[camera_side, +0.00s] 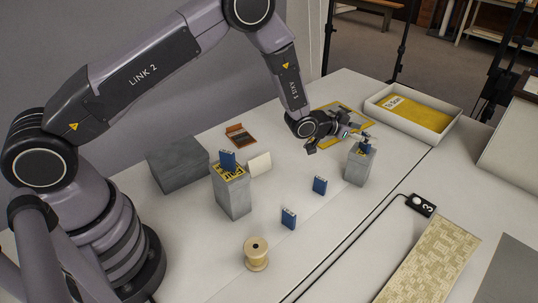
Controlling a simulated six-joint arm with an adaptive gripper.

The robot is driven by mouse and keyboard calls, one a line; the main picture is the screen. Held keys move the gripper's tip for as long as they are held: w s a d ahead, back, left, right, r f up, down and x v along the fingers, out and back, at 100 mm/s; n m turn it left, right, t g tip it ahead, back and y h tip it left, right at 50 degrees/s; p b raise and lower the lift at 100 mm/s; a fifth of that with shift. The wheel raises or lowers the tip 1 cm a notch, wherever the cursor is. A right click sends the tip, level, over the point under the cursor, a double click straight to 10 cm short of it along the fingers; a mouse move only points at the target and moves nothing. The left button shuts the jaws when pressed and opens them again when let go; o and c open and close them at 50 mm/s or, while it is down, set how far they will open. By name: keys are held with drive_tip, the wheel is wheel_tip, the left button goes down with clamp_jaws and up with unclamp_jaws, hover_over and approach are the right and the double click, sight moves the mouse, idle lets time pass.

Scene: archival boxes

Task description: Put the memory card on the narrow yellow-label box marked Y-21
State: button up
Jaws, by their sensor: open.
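Several small blue cards are in view. One blue card (365,147) is at the top of the right grey box (357,168), which shows a little yellow on top. My gripper (366,138) is open right at this card; I cannot tell whether the fingers touch it. Another blue card (228,160) stands on the taller grey box (233,196) with a yellow-and-black label on top. Two more blue cards stand on the table, one in the middle (320,185) and one nearer the front (289,219).
A dark grey block (178,166), a cream block (260,164) and a small brown case (240,137) are at the left. A wooden spool (256,254) stands in front. A white tray (452,122) holds something yellow. A black cable runs along the right to a black unit (421,205).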

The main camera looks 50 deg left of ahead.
drive_tip(key=s+a+r+n+g+y, duration=0.1)
drive_tip(key=s+a+r, duration=0.4)
drive_tip(key=s+r, duration=0.25)
drive_tip(key=s+a+r+n+g+y, duration=0.1)
drive_tip(key=s+a+r+y, duration=0.1)
drive_tip(key=s+a+r, duration=0.35)
drive_tip(key=s+a+r+g+y, duration=0.1)
drive_tip(key=s+a+r, duration=0.2)
drive_tip(key=s+r, duration=0.6)
drive_tip(key=s+a+r+n+g, duration=0.1)
drive_tip(key=s+a+r+g, duration=0.1)
drive_tip(key=s, duration=0.9)
drive_tip(key=s+a+r+n+g+y, duration=0.1)
drive_tip(key=s+a+r, duration=0.1)
drive_tip(key=s, duration=1)
drive_tip(key=shift+s+r+g, duration=0.2)
drive_tip(key=shift+r+g, duration=0.15)
drive_tip(key=shift+g, duration=0.05)
